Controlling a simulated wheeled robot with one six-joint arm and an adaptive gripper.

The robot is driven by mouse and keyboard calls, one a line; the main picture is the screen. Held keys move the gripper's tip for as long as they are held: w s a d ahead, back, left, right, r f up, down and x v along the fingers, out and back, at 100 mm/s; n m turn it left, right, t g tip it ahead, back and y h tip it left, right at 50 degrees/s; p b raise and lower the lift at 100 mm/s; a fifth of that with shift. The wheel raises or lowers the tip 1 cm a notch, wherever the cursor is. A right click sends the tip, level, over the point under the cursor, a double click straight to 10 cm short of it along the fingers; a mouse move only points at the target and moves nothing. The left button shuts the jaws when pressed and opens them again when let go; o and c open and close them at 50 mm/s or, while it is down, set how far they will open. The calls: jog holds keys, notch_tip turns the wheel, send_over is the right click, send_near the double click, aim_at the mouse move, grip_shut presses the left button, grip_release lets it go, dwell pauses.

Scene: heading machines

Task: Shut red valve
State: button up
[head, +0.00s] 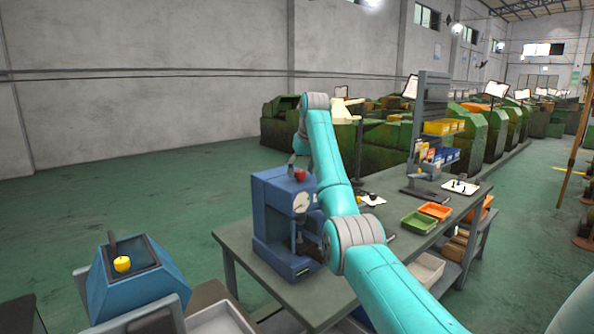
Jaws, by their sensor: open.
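The red valve (300,175) is a small red knob on top of the blue machine (272,212), which stands on the grey workbench. A round pale gauge is on the machine's front, below the knob. My teal arm reaches in from the lower right and bends at a grey joint above the machine. My gripper (295,158) shows only in small part, as slim grey pieces just above and left of the red knob. It looks open and empty. The arm link hides much of it and the machine's right side. I cannot tell whether it touches the knob.
The workbench (237,240) carries green (419,222) and orange (436,211) trays at right, below a rack with yellow and blue bins. A blue box (140,290) with a yellow knob (122,264) is at lower left. Green floor is open at left. Green machines stand behind.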

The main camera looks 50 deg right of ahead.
jog(key=c, duration=1.1)
jog(key=shift+m, duration=0.3)
jog(key=shift+w+a+f+m+g+h, duration=0.1)
jog(key=shift+m+g+h, duration=0.3)
jog(key=shift+m, duration=0.9)
jog(key=shift+m+g+h, duration=0.3)
jog(key=shift+m+h, duration=0.1)
jog(key=shift+m, duration=0.9)
jog(key=o, duration=1.1)
